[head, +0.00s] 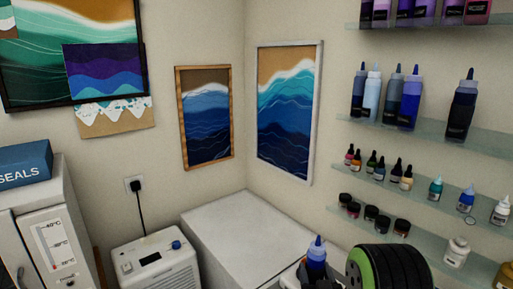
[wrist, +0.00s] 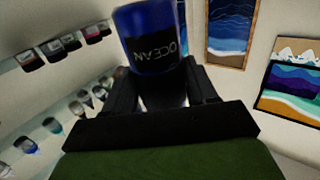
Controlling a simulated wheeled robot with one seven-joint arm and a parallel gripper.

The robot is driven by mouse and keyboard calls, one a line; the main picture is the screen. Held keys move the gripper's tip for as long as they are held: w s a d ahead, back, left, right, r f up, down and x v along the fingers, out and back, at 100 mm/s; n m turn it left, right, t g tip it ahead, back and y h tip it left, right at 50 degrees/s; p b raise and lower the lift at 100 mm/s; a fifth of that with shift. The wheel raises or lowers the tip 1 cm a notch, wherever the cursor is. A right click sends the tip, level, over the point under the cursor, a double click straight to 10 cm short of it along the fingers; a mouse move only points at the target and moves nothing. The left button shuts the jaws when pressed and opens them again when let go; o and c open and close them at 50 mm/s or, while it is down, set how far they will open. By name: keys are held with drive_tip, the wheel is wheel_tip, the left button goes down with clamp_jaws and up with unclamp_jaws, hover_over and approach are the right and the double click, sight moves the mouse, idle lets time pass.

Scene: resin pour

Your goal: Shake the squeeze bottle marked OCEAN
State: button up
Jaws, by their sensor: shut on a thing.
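The squeeze bottle marked OCEAN (wrist: 152,38) is dark blue with a dark label, and the lettering appears upside down in the wrist view. My gripper (wrist: 165,88) is shut on it, with one dark finger on each side of its lower part in that picture. In the head view the blue bottle (head: 316,257) shows at the bottom, with its pointed cap up. The bottle is held clear of the shelves.
Glass shelves on the right wall hold several squeeze bottles (head: 409,97), small dropper bottles (head: 379,172) and jars (head: 371,213). A white cabinet top (head: 240,235) stands in the corner, beside a white appliance (head: 155,262) with a blue knob. Framed wave pictures (head: 285,110) hang on the walls.

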sight(319, 255)
drive_tip(key=r, duration=0.2)
drive_tip(key=w+r, duration=0.1)
drive_tip(key=r, duration=0.3)
drive_tip(key=shift+w+r, duration=0.3)
drive_tip(key=shift+r, duration=0.1)
drive_tip(key=f, duration=0.2)
drive_tip(key=s+f, duration=0.1)
drive_tip(key=f, duration=0.3)
drive_tip(key=shift+s+f, duration=0.15)
drive_tip(key=shift+s, duration=0.15)
drive_tip(key=shift+w, duration=0.5)
drive_tip(key=shift+w+f, duration=0.1)
drive_tip(key=shift+w, duration=0.1)
drive_tip(key=shift+s+r, duration=0.2)
drive_tip(key=shift+s, duration=0.25)
drive_tip(key=shift+w, duration=0.1)
drive_tip(key=shift+w, duration=0.15)
drive_tip(key=shift+d, duration=0.1)
